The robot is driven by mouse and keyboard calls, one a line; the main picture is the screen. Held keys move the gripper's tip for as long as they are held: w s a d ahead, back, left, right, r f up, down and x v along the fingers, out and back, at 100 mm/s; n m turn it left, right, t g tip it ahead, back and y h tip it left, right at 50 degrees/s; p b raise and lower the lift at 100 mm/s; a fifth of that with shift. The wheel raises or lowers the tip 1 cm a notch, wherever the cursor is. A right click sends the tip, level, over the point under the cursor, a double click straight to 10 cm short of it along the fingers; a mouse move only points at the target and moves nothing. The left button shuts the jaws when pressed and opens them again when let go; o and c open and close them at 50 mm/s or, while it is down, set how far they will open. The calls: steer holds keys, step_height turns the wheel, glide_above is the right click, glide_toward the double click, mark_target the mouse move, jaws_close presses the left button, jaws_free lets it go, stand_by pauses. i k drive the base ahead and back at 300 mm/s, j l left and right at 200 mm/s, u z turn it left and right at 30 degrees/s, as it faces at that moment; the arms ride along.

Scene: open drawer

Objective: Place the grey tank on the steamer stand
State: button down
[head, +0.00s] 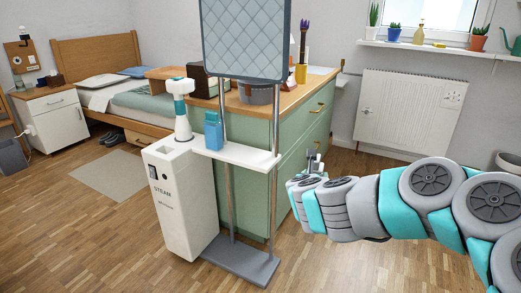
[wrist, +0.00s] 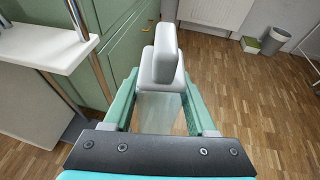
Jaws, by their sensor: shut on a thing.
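My gripper (wrist: 160,92) is shut on the grey tank (wrist: 162,64). In the wrist view the tank has a pale grey stepped top and a see-through lower part, with a green-grey finger on each side. The steamer stand (head: 180,205) is a white body marked STEAM, with a white shelf (head: 240,154), upright poles and a grey base. Its shelf also shows in the wrist view (wrist: 40,38), to the left of the tank and apart from it. In the head view my wrist hides most of the gripper and tank, right of the shelf.
A blue bottle (head: 213,131) stands on the shelf, beside a white-and-teal steamer head (head: 181,105) on the body. A quilted board (head: 245,40) hangs above. The green cabinet (head: 305,125) is close behind the stand. The wooden floor (head: 110,235) is clear at front left.

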mark_target(252, 155)
steer(key=j+z, duration=0.3)
steer(key=j, duration=1.15)
steer(key=i+j, duration=0.25)
